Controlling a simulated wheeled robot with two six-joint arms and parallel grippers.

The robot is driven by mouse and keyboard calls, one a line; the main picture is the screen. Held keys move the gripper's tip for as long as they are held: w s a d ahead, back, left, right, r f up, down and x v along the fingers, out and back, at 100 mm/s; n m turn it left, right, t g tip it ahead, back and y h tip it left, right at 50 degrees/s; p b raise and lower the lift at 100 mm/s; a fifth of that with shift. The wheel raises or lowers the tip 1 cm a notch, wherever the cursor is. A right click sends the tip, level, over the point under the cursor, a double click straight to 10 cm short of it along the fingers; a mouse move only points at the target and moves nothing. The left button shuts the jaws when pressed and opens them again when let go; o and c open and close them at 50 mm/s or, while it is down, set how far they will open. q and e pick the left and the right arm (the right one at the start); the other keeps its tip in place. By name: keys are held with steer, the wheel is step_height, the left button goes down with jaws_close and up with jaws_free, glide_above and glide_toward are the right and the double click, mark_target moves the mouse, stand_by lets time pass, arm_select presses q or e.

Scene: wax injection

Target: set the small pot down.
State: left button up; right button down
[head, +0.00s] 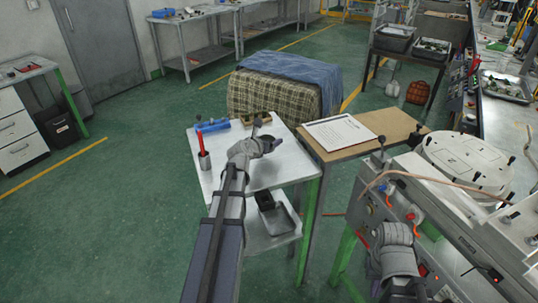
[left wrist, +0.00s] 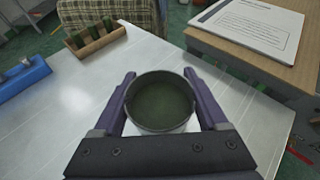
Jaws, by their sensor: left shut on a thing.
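The small pot (left wrist: 162,102) is round, grey-rimmed and dark green inside. In the left wrist view it sits upright between the two fingers of my left gripper (left wrist: 165,98), which is shut on it. In the head view my left gripper (head: 268,140) is over the right half of the light metal table (head: 225,175), and the pot is mostly hidden by the gripper. I cannot tell whether the pot's base touches the table top. My right arm shows at the lower right of the head view, but its gripper's fingers do not show.
A wooden rack with dark pieces (left wrist: 95,38) and a blue holder (left wrist: 22,80) stand at the table's back. A wooden desk with a paper (head: 339,132) adjoins at right. The table's front left is bare.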

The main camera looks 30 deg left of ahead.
arm_select(q)
steer(key=shift+f+b, duration=1.9)
steer(key=shift+b, duration=0.05)
steer(key=shift+r, duration=0.15)
steer(key=o, duration=1.5)
steer(key=p+v, duration=0.5)
steer(key=v, duration=0.7)
